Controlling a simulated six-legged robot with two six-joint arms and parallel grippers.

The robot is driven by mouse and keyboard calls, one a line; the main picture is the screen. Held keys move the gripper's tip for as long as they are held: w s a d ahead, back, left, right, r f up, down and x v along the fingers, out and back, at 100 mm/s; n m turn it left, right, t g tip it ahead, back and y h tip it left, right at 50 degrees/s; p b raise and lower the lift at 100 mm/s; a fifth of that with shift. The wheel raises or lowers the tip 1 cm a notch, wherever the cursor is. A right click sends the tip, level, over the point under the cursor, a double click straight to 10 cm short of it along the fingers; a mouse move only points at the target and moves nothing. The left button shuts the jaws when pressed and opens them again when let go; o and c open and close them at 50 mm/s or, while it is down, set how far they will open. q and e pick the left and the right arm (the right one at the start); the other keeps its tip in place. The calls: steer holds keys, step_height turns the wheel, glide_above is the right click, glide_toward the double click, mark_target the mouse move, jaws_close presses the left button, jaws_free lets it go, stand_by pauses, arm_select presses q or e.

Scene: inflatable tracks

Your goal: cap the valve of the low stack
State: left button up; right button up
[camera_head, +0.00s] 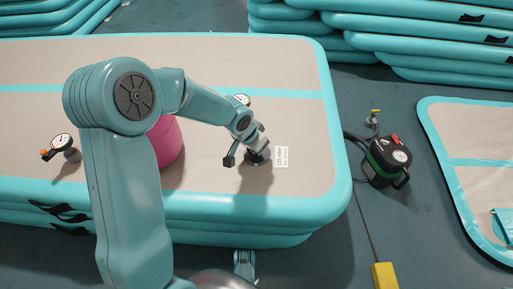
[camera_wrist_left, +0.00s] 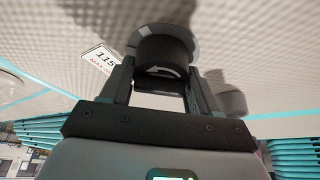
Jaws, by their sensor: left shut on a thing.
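The low stack (camera_head: 310,190) of beige and teal inflatable tracks fills the middle of the head view. A black round cap (camera_wrist_left: 163,52) with a white curved arrow shows in the left wrist view, over a grey ring (camera_wrist_left: 195,42) on the beige surface. My left gripper (camera_wrist_left: 163,66) is shut on this cap, one finger on each side. In the head view my left gripper (camera_head: 257,155) reaches down to the stack's top, near its right end, and partly hides the cap and valve. I cannot tell whether the cap is seated. My right gripper is not in view.
A white label (camera_head: 281,157) lies beside the valve. A pink cylinder (camera_head: 167,142) and a gauge with an orange end (camera_head: 60,146) are further left; another gauge (camera_head: 243,99) is behind my arm. A black-green pump (camera_head: 387,160) stands on the floor right. A taller stack (camera_head: 410,42) is behind.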

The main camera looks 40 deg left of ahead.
arm_select(q)
steer(key=shift+f, duration=0.1)
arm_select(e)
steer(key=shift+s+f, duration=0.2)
arm_select(q)
steer(key=shift+n, duration=0.5)
steer(key=shift+n+y, duration=0.9)
steer(key=shift+n, duration=0.9)
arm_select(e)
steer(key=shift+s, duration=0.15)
arm_select(q)
steer(key=o, duration=1.1)
